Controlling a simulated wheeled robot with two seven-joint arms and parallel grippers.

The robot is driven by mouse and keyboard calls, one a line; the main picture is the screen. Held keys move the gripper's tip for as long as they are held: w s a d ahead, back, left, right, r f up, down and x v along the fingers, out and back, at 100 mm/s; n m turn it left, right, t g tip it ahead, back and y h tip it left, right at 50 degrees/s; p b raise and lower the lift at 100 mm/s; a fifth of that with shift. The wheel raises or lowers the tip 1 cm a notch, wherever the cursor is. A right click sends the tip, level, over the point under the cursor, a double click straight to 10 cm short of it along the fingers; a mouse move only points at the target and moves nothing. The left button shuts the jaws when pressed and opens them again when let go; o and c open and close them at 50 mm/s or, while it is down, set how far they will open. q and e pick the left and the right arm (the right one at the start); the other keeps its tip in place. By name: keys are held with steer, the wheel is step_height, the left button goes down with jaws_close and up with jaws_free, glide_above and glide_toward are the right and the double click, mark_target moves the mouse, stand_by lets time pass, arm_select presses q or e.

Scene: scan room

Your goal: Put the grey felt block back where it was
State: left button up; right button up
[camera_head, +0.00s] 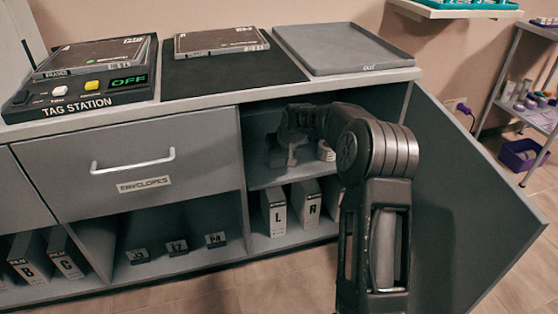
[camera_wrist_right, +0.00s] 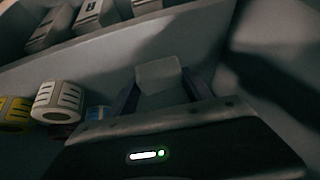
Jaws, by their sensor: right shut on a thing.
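The grey felt block (camera_wrist_right: 158,75) shows in the right wrist view as a small pale grey block between the two fingers of my right gripper, which is shut on it. In the head view my right gripper (camera_head: 284,152) reaches into the upper shelf (camera_head: 262,178) of the open cabinet, and my own arm covers much of that opening. I cannot tell whether the block touches the shelf. My left gripper is in neither view.
The open cabinet door (camera_head: 455,190) is to the right of my arm. Boxes (camera_head: 274,210) stand on the shelf below. A tag station (camera_head: 85,85) and grey tray (camera_head: 340,48) are on top.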

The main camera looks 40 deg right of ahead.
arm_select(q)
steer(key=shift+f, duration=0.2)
arm_select(e)
steer(key=shift+f, duration=0.3)
steer(key=shift+f, duration=0.15)
steer(key=o, duration=1.3)
steer(key=shift+r, duration=0.2)
